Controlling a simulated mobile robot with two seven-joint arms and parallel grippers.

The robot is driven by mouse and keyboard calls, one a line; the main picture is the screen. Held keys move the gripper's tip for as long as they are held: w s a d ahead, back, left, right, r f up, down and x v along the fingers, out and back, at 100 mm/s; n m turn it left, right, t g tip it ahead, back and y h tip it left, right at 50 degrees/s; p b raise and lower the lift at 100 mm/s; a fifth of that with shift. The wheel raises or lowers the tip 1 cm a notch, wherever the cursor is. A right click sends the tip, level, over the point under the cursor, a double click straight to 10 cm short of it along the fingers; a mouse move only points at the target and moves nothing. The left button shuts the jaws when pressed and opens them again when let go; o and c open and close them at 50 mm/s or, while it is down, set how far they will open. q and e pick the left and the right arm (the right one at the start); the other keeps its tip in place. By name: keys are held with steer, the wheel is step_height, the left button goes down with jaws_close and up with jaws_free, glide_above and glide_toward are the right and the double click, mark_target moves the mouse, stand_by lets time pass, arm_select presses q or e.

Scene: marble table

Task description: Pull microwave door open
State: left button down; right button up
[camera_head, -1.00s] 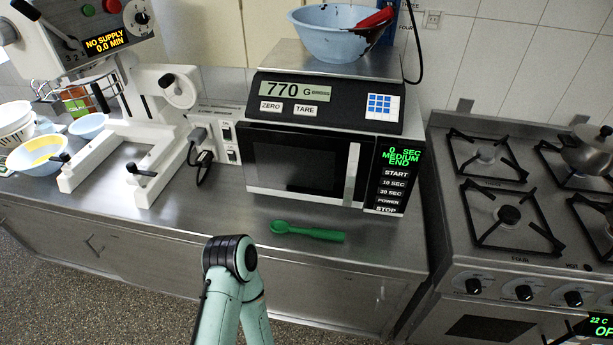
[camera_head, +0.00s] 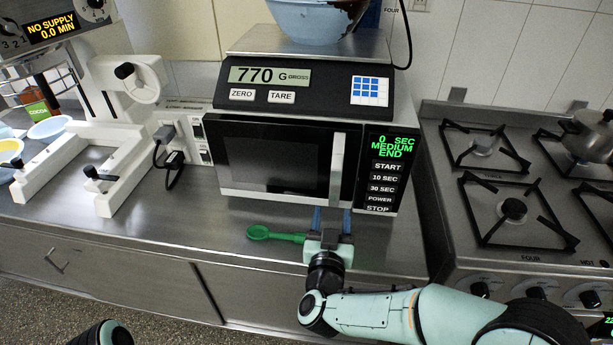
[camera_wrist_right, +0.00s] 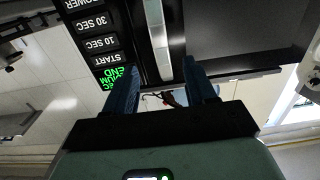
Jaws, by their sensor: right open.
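The microwave (camera_head: 290,165) stands on the steel counter with its door (camera_head: 270,160) shut. The door's silver upright handle (camera_head: 337,168) is at the door's right side, beside the black button panel (camera_head: 382,170). My right gripper (camera_head: 332,212) is open just below and in front of the handle, its blue fingers pointing at the microwave. In the right wrist view, the handle (camera_wrist_right: 157,40) runs between the lines of the two fingers (camera_wrist_right: 160,78), which look empty. I cannot tell whether they touch it. My left gripper is not in view.
A green spoon (camera_head: 262,233) lies on the counter (camera_head: 200,240), partly behind my right gripper. A scale (camera_head: 310,85) with a blue bowl (camera_head: 315,20) sits on the microwave. A white machine (camera_head: 125,150) stands left, a gas stove (camera_head: 515,200) right.

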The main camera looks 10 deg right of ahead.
mark_target(335, 184)
steer(key=x, duration=0.8)
steer(key=p+x, duration=0.1)
steer(key=x, duration=0.4)
steer(key=shift+r, duration=0.3)
jaws_close()
